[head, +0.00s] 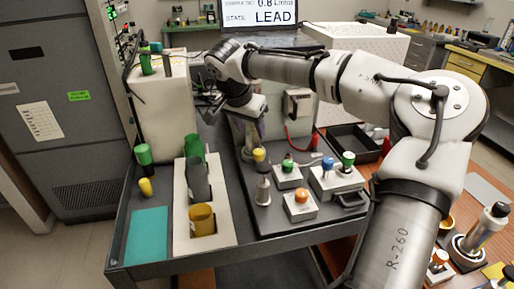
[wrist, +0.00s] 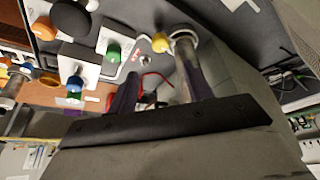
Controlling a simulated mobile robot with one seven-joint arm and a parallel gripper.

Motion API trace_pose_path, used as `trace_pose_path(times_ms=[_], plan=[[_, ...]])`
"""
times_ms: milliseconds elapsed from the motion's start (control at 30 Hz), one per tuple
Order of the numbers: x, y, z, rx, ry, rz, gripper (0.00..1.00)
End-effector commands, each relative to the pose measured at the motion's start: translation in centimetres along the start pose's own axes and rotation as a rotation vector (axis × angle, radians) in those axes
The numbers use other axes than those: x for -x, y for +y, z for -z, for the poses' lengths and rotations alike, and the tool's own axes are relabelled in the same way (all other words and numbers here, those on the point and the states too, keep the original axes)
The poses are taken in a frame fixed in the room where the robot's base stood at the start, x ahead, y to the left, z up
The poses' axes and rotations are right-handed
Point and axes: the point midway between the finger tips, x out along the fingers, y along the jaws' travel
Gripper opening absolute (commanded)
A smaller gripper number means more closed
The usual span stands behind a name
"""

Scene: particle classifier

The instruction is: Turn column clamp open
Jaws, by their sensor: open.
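My gripper (head: 250,138) points down over the middle of the dark cart top. It is open, with its two purple-grey fingers apart in the wrist view (wrist: 160,72). A yellow knob (head: 258,154) stands just in front of the fingers in the head view. The yellow knob (wrist: 160,42) shows beyond the gap between the fingertips in the wrist view. Which part is the clamp itself I cannot tell for sure, nor whether anything touches the fingers.
Small white valve blocks with a green knob (head: 288,160), an orange knob (head: 301,196) and a blue knob (head: 328,162) stand to the right. A white rack (head: 182,228) with cylinders is at the left. A black tray (head: 352,145) lies behind right.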

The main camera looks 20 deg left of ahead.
Motion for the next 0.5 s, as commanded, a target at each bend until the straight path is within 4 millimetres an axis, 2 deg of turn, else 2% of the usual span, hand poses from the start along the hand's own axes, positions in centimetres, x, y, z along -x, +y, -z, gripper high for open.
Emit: trace_pose_path(times_ms=[300, 500], plan=[[-6.6, -0.1, 0.0, 0.003, 0.0, 0.0, 0.51], [-9.4, -0.2, 0.0, 0.004, 0.001, 0.002, 0.51]])
